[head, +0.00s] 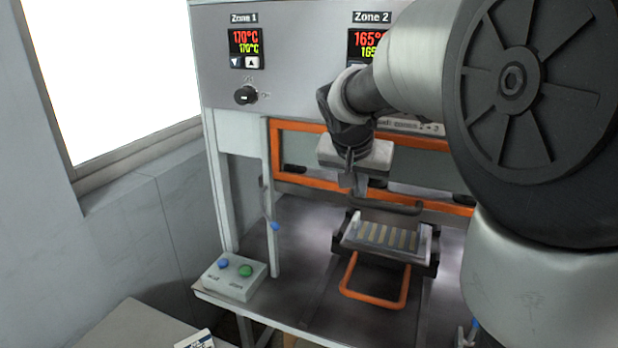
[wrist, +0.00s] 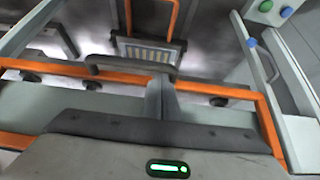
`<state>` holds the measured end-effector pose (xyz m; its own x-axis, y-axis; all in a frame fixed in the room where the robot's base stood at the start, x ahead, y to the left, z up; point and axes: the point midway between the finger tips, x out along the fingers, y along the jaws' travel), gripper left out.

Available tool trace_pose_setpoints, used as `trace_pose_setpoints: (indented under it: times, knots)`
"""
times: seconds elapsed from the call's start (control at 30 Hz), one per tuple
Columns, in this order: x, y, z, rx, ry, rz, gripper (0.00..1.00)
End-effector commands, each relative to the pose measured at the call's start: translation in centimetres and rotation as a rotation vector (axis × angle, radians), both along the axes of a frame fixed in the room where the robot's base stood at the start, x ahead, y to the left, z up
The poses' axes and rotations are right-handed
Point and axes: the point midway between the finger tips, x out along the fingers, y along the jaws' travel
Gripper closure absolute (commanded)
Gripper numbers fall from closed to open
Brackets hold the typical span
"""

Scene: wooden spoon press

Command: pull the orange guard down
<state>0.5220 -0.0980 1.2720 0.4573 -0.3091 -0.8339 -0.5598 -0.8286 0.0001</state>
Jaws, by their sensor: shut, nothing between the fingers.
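The orange guard (head: 275,152) is a rectangular frame across the press front, below the zone displays; my arm hides part of it. In the wrist view its orange bar (wrist: 222,91) crosses the picture. A dark handle (head: 388,208) sits at its lower edge; this handle (wrist: 125,62) also shows in the wrist view. My gripper (head: 358,186) is shut and empty, pointing down in front of the guard near the handle. In the wrist view the closed fingers (wrist: 160,97) overlap the orange bar beside one end of the handle; I cannot tell whether they touch it.
A slatted tray (head: 388,237) with an orange pull loop (head: 374,302) sits on the bench below the guard. A button box (head: 236,275) with blue and green buttons is at left, by a pale upright post (head: 272,220). The bench between post and tray is clear.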

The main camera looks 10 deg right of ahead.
Motion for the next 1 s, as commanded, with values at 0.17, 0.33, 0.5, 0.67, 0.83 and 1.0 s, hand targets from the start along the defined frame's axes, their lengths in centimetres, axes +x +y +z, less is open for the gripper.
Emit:
trace_pose_setpoints:
  times: [0.17, 0.33, 0.5, 0.67, 0.83, 1.0]
  knots:
    - [0.0, 0.0, -0.1, 0.000, 0.000, 0.000, 1.00]
    - [0.0, 0.0, -0.1, 0.000, 0.000, 0.000, 1.00]
    - [0.0, 0.0, -0.8, -0.001, 0.000, -0.001, 1.00]
    - [-0.1, 0.0, -2.7, 0.000, 0.001, -0.001, 1.00]
    - [-0.1, 0.0, -6.3, 0.000, 0.003, -0.001, 1.00]
    - [-0.1, -0.1, -11.2, -0.001, 0.003, 0.000, 1.00]
